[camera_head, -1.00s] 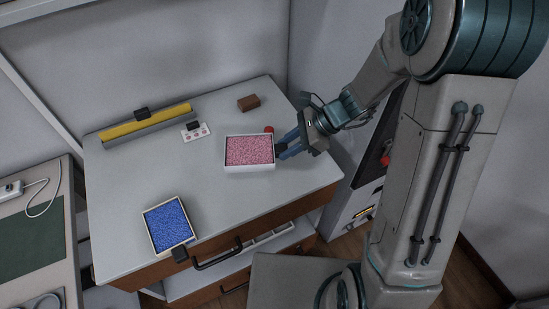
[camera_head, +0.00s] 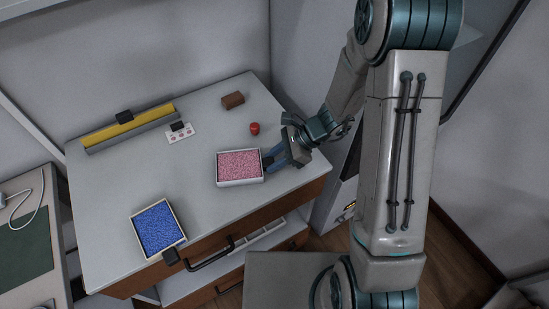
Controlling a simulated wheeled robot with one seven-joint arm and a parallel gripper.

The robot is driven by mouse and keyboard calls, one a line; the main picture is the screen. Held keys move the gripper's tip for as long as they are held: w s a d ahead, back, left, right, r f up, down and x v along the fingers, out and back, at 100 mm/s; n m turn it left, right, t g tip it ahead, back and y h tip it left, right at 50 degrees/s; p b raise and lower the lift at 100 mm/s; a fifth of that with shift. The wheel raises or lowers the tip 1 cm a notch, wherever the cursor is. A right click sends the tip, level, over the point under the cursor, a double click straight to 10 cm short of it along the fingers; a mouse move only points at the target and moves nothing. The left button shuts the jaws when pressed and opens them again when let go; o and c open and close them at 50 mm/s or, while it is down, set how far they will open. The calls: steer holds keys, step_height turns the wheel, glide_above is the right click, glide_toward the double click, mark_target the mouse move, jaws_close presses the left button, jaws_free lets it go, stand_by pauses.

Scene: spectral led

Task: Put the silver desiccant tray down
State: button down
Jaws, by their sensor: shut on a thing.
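The silver desiccant tray (camera_head: 219,182) is a pale, shallow rectangular tray filled with pink beads. It is at the right part of the grey cabinet top, near the front edge. My gripper (camera_head: 272,160) is at its right side, shut on the dark handle there. The tray looks level. I cannot tell whether its underside touches the top or is slightly above it. The gripper's fingers hide most of the handle.
A second tray with blue beads (camera_head: 158,228) sits at the front left of the grey top (camera_head: 120,185). A red cap-like object (camera_head: 254,128) is behind my gripper. A brown block (camera_head: 232,100), a white card (camera_head: 181,134) and a yellow-grey bar (camera_head: 130,128) stand further back.

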steer(key=c, duration=1.1)
jaws_free()
steer(key=shift+r, duration=0.1)
steer(key=shift+w+d+r, duration=0.1)
steer(key=shift+d+r, duration=0.15)
steer(key=v, duration=0.7)
steer(key=shift+p, duration=0.3)
steer(key=shift+s+d+r+n+t+h, duration=0.75)
steer(key=shift+s+d+r+n+h, duration=0.85)
steer(key=shift+s+r+n, duration=0.9)
steer(key=shift+s+d+r+n+t+h, duration=0.7)
steer(key=shift+s+d+r+n+h, duration=0.65)
steer(key=shift+s+d+r+n, duration=1.15)
steer(key=shift+s+d+r+n+t+h, duration=0.75)
steer(key=shift+s+d+r+n+h, duration=0.6)
steer(key=shift+r+n, duration=1.3)
steer(key=shift+s+a+f+n, duration=0.1)
steer(key=shift+a+f+n, duration=0.05)
steer(key=shift+f+n, duration=0.25)
